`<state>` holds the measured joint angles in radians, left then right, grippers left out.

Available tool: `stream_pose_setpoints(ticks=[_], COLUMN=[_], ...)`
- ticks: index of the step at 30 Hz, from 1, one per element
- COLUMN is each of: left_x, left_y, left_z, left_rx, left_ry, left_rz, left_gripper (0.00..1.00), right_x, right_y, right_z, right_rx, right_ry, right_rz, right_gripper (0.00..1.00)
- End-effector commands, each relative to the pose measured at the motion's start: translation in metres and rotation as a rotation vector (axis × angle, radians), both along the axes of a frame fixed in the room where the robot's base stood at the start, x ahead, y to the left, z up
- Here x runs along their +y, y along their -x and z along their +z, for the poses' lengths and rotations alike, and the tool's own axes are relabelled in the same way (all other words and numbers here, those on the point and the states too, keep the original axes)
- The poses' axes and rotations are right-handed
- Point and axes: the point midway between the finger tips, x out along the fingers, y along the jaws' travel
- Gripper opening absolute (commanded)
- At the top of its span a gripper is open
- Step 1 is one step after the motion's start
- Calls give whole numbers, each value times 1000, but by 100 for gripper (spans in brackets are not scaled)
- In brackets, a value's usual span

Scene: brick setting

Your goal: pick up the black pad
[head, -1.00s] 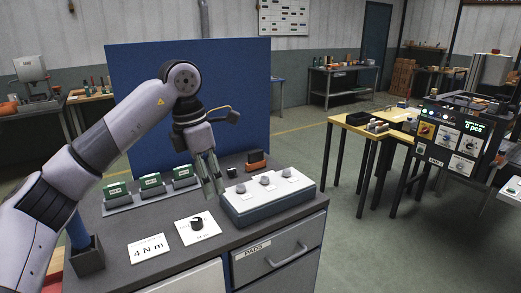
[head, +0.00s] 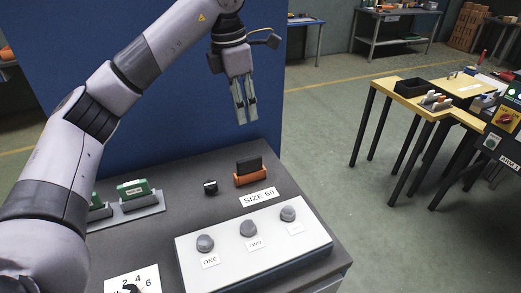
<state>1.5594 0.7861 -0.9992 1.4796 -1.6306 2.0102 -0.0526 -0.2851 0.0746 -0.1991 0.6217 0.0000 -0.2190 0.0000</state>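A black block (head: 249,165), which looks like the black pad, stands upright in an orange base (head: 250,179) at the back of the grey workbench, behind a "SIZE 60" label. A smaller black block (head: 210,187) with a light mark sits to its left, and I cannot fully rule it out as the pad. My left gripper (head: 247,122) hangs above the orange base in the picture, fingers pointing down. A narrow gap shows between its fingers, with nothing between them. It is apart from the block. My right gripper is not in view.
A white panel (head: 228,266) with three grey knobs stands in front of the pad. Green pieces (head: 133,188) sit in a grey rack at left. A dial card (head: 147,273) lies at the front. A blue board (head: 160,125) rises behind. A yellow table (head: 440,98) stands apart at right.

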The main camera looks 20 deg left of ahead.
Motion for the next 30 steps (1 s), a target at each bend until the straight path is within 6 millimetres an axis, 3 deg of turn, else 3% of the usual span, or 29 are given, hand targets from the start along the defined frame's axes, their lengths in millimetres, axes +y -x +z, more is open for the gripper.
stream_pose_setpoints(ticks=[1, 5, 11, 18, 30], left_x=[0, -2, -5, -7, -7], left_y=[0, -1, -3, -7, -10], left_z=[-1, -14, -51, -97, -135], left_rx=[0, 5, 6, 5, 6], left_ry=[0, 1, 2, -1, 0], left_rz=[0, -2, -4, -1, 0], left_gripper=[35, 35, 35, 35, 35], right_x=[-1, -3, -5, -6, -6], right_y=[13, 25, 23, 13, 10], right_z=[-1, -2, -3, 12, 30], right_rx=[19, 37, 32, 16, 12], right_ry=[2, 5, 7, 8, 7], right_rz=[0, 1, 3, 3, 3], right_gripper=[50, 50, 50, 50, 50])
